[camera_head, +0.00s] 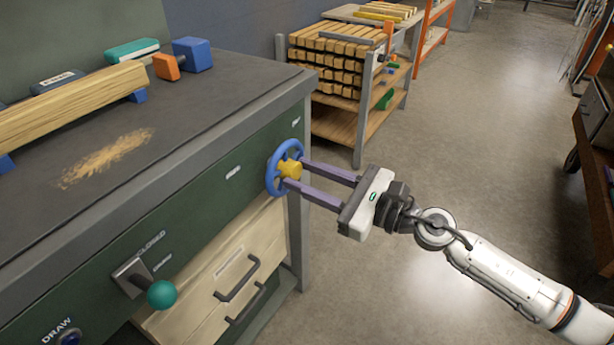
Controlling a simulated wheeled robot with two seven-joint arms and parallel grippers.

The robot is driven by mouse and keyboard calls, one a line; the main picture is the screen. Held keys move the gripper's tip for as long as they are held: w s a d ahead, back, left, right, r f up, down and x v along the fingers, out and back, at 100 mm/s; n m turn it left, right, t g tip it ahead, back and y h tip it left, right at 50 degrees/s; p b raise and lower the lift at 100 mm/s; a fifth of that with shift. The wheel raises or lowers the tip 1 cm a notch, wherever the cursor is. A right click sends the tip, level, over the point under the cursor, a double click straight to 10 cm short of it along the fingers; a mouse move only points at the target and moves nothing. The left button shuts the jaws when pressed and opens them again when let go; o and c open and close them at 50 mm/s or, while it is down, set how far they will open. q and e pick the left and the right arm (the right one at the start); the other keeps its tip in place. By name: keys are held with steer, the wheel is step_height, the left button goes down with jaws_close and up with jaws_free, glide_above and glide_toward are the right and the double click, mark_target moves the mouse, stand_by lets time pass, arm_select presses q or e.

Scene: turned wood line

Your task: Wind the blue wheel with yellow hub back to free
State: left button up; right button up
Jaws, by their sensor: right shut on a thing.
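The blue wheel (271,173) with its yellow hub (290,171) is mounted on the green front panel of the bench, near its right end. My right gripper (294,174) reaches in from the right with its two long purple fingers at the wheel. It is shut on the wheel, one finger at the upper part and one at the lower part. The fingertips partly cover the wheel's right side. A small white label (296,121) sits above the wheel; its text is too small to read. My left gripper is not in view.
A lever with a teal ball (161,294) sticks out of the panel at lower left, near the word CLOSED. Wooden drawers (215,285) with dark handles are below. A rack of timber (345,60) stands behind.

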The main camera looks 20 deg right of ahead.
steer(key=o, duration=1)
steer(key=shift+o, duration=0.2)
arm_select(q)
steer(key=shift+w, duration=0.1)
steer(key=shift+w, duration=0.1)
arm_select(e)
steer(key=shift+s, duration=0.1)
steer(key=shift+s+d+f, duration=0.15)
steer(key=shift+s+d, duration=0.05)
steer(key=shift+d, duration=0.05)
arm_select(q)
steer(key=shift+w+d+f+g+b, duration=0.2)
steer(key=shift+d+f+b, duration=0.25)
steer(key=shift+b, duration=0.35)
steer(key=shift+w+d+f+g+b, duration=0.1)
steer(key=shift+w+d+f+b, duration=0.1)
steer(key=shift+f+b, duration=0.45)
arm_select(e)
steer(key=v, duration=0.9)
steer(key=shift+s, duration=0.25)
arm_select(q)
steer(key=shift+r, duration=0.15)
arm_select(e)
steer(key=shift+d, duration=0.15)
